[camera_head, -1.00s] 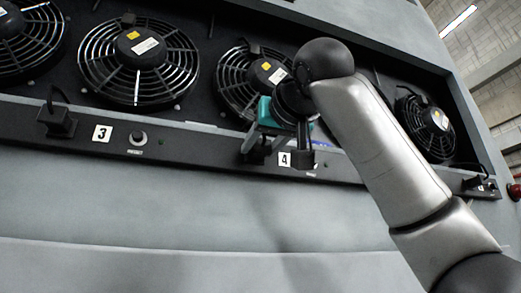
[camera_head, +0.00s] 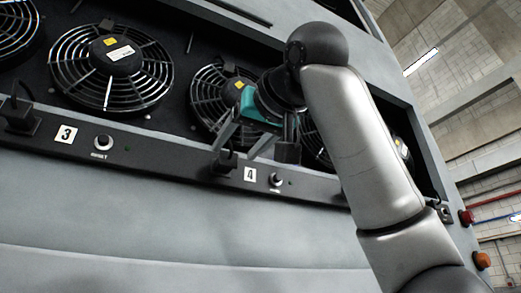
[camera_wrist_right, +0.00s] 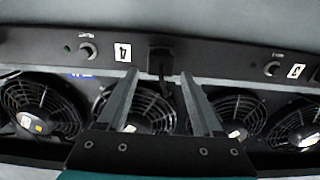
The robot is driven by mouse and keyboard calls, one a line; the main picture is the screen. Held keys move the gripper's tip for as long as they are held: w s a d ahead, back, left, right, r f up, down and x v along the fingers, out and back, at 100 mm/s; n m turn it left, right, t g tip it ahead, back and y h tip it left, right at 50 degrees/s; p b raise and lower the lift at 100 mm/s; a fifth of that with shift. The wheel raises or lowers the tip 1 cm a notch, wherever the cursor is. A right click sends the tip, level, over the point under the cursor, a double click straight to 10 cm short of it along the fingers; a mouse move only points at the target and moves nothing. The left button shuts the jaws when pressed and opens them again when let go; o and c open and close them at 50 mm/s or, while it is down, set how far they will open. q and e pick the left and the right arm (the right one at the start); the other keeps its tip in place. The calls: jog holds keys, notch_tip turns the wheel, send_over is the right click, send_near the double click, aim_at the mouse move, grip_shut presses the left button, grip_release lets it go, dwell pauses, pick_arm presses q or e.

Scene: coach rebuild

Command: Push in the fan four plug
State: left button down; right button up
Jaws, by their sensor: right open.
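The fan four plug (camera_head: 225,162) is a black block on the dark panel strip, just left of the white label 4 (camera_head: 250,174) in the head view. In the right wrist view the plug (camera_wrist_right: 160,58) shows upside down, just beyond and between my fingertips, with its cord running between the fingers. My right gripper (camera_head: 236,150) has a teal body and grey fingers and is open around empty space at the plug. It also shows in the right wrist view (camera_wrist_right: 158,75). I cannot tell how deep the plug sits. My left gripper is out of view.
A knob (camera_head: 277,180) sits right of label 4. Another plug (camera_head: 19,117) stands left of label 3 (camera_head: 66,134). Caged fans (camera_head: 110,70) fill the recess above the strip. The grey panel below (camera_head: 120,210) is clear.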

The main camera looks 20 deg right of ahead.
jog(key=s+b, duration=0.2)
jog(key=s, duration=0.7)
jog(key=shift+s+d, duration=0.15)
jog(key=shift+s, duration=0.15)
jog(key=shift+w, duration=0.1)
